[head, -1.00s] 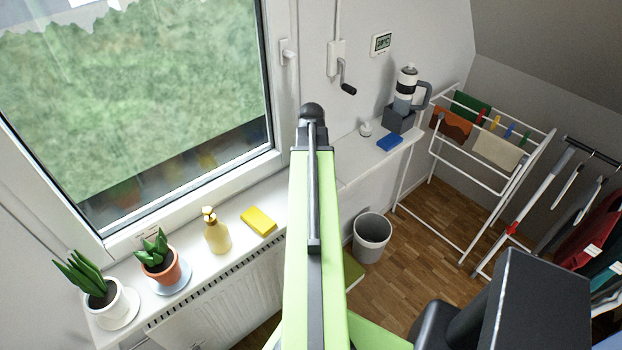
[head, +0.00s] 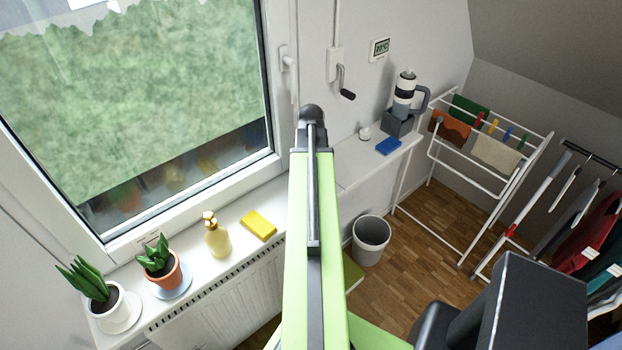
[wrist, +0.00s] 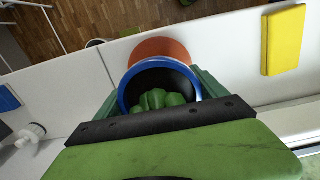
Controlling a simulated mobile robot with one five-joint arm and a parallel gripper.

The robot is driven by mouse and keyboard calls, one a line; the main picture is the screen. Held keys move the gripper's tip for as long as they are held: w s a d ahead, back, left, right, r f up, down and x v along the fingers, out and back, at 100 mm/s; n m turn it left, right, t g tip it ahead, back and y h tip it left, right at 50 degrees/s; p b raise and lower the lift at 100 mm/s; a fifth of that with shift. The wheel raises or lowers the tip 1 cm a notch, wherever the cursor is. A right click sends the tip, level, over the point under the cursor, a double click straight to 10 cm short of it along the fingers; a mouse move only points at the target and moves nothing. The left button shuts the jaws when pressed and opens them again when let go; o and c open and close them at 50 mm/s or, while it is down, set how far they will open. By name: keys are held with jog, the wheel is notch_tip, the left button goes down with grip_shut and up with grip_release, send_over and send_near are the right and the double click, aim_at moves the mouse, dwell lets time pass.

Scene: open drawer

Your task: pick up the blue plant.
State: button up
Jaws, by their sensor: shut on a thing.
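The blue plant (wrist: 123,92) is a blue-rimmed pot with dark soil and a green plant in it, in the middle of the wrist view. My gripper (wrist: 160,88) is shut on the pot, with a green finger on each side of it. An orange saucer (wrist: 160,47) shows just beyond and below the pot. I cannot tell how far the pot is above it. In the head view my own arm hides the blue plant and my gripper.
On the white sill (head: 190,222) stand a white-potted plant (head: 113,307), a terracotta-potted plant (head: 160,272), a soap bottle (head: 217,240) and a yellow sponge (head: 259,225). A blue sponge (head: 388,146) and a coffee maker (head: 403,100) stand farther right. A bin (head: 371,240) is on the floor.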

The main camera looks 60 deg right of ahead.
notch_tip(320, 180, up, 3)
jog(key=p, duration=0.2)
jog(key=shift+r+p, duration=0.2)
jog(key=shift+p, duration=0.1)
jog(key=s+d+r+p, duration=0.2)
jog(key=s+r+p, duration=0.4)
jog(key=s, duration=0.5)
jog(key=shift+s, duration=0.25)
